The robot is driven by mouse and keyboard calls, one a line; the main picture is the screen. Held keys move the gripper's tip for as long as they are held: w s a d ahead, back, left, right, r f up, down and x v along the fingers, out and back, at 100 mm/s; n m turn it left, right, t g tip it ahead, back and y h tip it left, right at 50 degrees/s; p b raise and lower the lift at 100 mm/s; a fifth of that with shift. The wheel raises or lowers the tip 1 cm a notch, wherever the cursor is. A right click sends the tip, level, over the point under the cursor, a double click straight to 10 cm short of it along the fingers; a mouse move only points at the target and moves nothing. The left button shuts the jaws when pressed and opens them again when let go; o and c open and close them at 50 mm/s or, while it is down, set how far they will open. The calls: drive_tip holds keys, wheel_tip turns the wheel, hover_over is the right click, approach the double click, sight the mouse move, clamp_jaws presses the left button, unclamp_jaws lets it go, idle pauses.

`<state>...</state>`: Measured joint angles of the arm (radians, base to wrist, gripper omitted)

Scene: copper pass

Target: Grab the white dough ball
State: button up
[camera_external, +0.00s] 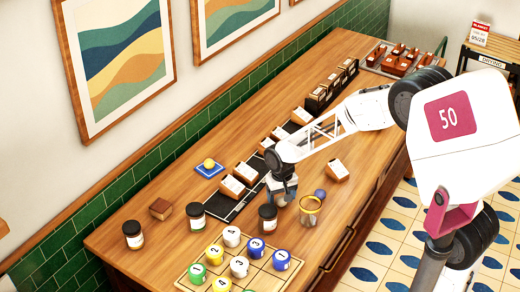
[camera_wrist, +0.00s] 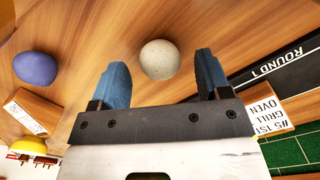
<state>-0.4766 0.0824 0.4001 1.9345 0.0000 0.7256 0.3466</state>
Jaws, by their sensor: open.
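The white dough ball (camera_wrist: 160,59) is a speckled, pale sphere on the wood in the wrist view. It lies between and a little beyond the blue fingertips of my gripper (camera_wrist: 161,72). The fingers are open and a gap shows on each side of the ball, so they do not appear to touch it. In the external view my gripper (camera_external: 282,192) points down low over the counter. I cannot make out the white ball there; the gripper probably hides it.
A purple ball (camera_external: 319,194) and a yellow-rimmed glass (camera_external: 310,209) stand right of my gripper. A dark jar (camera_external: 267,218) is close in front. Numbered cups (camera_external: 239,266) fill a wooden tray at the front. A black strip (camera_external: 236,203) with cards runs along the left.

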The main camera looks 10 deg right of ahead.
sight(281, 197)
drive_tip(key=shift+f, duration=0.55)
drive_tip(key=c, duration=1)
drive_tip(key=shift+r, duration=0.1)
drive_tip(key=shift+r, duration=4.95)
